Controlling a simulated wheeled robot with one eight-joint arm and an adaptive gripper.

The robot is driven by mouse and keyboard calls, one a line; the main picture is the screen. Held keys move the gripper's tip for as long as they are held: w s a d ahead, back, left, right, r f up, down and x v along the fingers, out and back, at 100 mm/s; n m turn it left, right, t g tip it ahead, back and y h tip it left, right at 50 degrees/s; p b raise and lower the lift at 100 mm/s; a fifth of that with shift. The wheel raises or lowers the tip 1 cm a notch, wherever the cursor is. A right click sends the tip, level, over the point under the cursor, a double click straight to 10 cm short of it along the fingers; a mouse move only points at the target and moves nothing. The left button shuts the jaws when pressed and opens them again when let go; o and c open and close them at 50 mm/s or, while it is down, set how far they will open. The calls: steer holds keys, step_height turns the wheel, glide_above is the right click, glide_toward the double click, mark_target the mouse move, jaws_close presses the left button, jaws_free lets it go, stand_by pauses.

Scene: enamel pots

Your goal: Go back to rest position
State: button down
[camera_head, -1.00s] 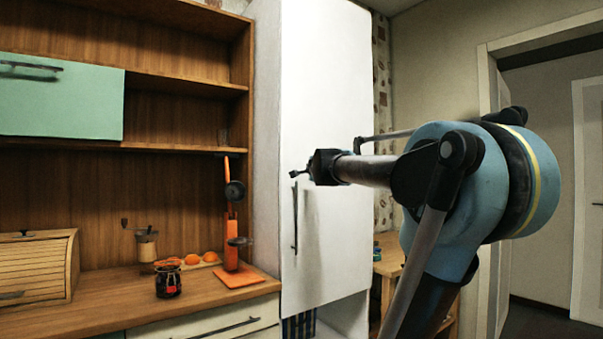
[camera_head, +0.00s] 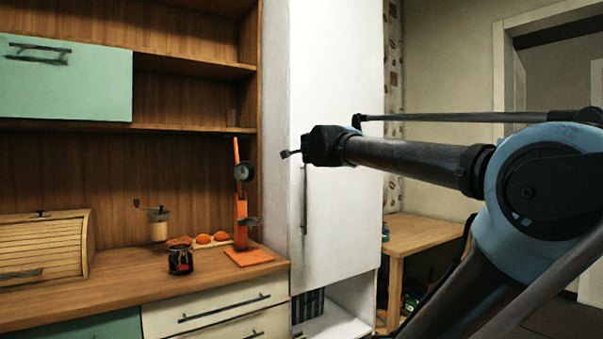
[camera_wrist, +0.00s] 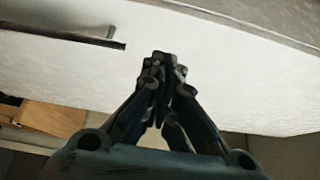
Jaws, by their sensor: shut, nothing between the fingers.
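My gripper (camera_head: 288,154) is at the end of my arm, in front of the tall white cabinet (camera_head: 338,90) in the head view. It points left, near the upper end of the cabinet's dark vertical handle (camera_head: 305,200). In the wrist view my gripper (camera_wrist: 164,62) has its fingers together with nothing between them. The white cabinet surface (camera_wrist: 230,75) fills much of that view, and a handle bar (camera_wrist: 70,30) shows at upper left, apart from the fingers.
A wooden counter (camera_head: 130,295) at left bears a bread box (camera_head: 45,250), a dark jar (camera_head: 181,259), a grinder (camera_head: 158,228), orange fruits (camera_head: 204,239) and an orange stand (camera_head: 241,215). A wooden table (camera_head: 420,235) stands right of the cabinet.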

steer(key=s+a+f+n+g+y, duration=0.25)
steer(key=s+f+n, duration=0.2)
steer(key=f, duration=0.45)
steer(key=s+a+f+n+g+y, duration=0.2)
steer(key=s+f+n+g, duration=0.15)
steer(key=f+n, duration=0.4)
steer(key=s+a+f+n+g+y, duration=0.25)
steer(key=s+f+n, duration=0.2)
steer(key=f, duration=0.65)
steer(key=s+d+f+g+h, duration=0.2)
steer(key=s+d+f, duration=0.2)
steer(key=s+f, duration=0.2)
steer(key=s+d+f+n+g+h, duration=0.1)
steer(key=s+d+f, duration=0.4)
steer(key=f, duration=0.5)
steer(key=s+d+f+n+g+h, duration=0.1)
steer(key=s+d+f+g+h, duration=0.2)
steer(key=s+f, duration=0.6)
steer(key=shift+d+g, duration=0.75)
steer(key=shift+d, duration=0.4)
steer(key=shift+w+f, duration=0.15)
steer(key=shift+w, duration=0.3)
